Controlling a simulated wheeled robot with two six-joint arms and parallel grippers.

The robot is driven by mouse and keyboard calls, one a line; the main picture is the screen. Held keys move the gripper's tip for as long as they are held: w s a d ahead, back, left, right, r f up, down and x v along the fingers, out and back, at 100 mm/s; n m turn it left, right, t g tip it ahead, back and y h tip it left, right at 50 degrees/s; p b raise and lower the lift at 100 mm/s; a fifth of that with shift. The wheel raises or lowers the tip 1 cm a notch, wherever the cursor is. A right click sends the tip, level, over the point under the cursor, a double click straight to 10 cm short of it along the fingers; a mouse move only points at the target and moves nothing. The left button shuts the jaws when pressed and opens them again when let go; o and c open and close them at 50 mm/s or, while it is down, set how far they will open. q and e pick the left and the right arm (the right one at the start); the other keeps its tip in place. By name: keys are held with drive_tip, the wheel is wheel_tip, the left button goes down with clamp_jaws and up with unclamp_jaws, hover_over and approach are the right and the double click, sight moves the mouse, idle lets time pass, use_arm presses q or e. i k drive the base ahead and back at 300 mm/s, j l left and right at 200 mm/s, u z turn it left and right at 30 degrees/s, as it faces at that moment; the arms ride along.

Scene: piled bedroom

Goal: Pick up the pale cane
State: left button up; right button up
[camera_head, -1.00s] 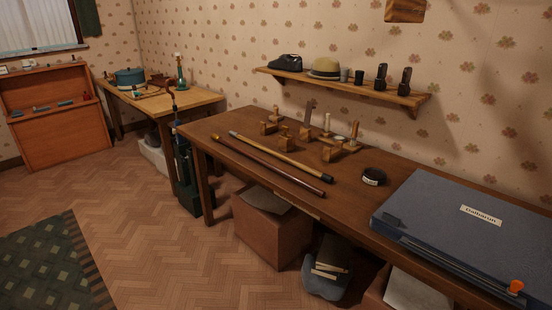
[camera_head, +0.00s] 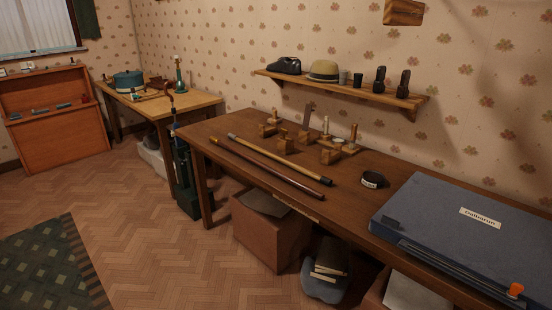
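The pale cane (camera_head: 280,160) lies on the dark wooden table (camera_head: 345,208), running diagonally from upper left to lower right. It has a grey tip at its left end and a dark end at its right. A dark reddish-brown cane (camera_head: 266,167) lies nearly parallel to it, nearer the table's front edge, with a narrow gap between them. Neither of my grippers shows in this view.
Several wooden blocks (camera_head: 284,144) stand just behind the pale cane. A black round tin (camera_head: 374,179) and a large blue case (camera_head: 470,225) lie to the right. Boxes (camera_head: 268,238) sit under the table. The floor (camera_head: 150,235) in front is open.

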sight(326, 181)
drive_tip(key=i+j+z, duration=0.15)
drive_tip(key=z, duration=0.3)
drive_tip(key=i+j+z, duration=0.2)
drive_tip(key=z, duration=0.25)
